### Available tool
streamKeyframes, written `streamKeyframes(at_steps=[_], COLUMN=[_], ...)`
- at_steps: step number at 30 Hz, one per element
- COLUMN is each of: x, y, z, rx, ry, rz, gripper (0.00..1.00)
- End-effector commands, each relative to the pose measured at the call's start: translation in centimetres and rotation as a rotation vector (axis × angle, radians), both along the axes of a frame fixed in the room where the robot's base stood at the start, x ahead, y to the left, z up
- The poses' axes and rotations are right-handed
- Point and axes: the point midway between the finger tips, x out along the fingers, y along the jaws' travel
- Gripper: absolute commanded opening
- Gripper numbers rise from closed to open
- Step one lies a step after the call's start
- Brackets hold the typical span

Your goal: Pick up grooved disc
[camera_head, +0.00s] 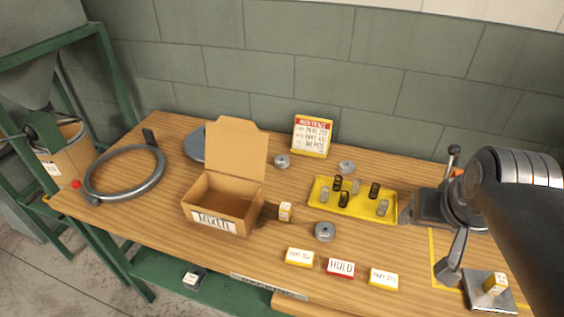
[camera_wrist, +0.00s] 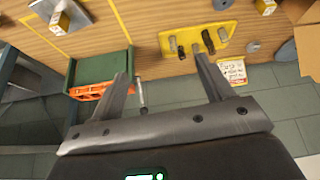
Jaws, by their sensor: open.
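Three small grey discs with central hubs lie on the wooden bench. One disc (camera_head: 324,231) is in front of the yellow tray, one disc (camera_head: 347,167) is behind it, and one disc (camera_head: 282,161) is right of the cardboard box's raised flap. I cannot tell from their surfaces which is grooved. My gripper (camera_head: 424,247) is right of the tray, apart from all discs. Its fingers (camera_wrist: 162,68) are spread and empty.
The yellow tray (camera_head: 323,206) holds several springs. An open cardboard box (camera_head: 210,205), a small carton (camera_head: 285,211), a sign (camera_head: 312,135), and label blocks, including a red one (camera_head: 340,268), stand around. A green machine (camera_wrist: 102,65) with an orange part sits near my gripper. A large ring (camera_head: 125,172) lies left.

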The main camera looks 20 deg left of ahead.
Motion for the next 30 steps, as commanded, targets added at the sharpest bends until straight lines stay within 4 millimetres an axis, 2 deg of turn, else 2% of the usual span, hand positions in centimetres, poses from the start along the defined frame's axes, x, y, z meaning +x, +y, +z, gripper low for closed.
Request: streamKeyframes(at_steps=[1,6,14,23,30], x=[1.7,7.2,15.4,23.8,28.9], y=[0.8,3.9,9.8,18.6,26.6], z=[0.4,1.3,0.9,-2.7,-7.7], rx=[-0.005,-0.019,-0.034,-0.038,-0.033], ry=[0.008,0.021,0.039,0.058,0.074], rz=[0.028,0.12,0.262,0.422,0.546], gripper=[0.73,0.73,0.73,0.73,0.73])
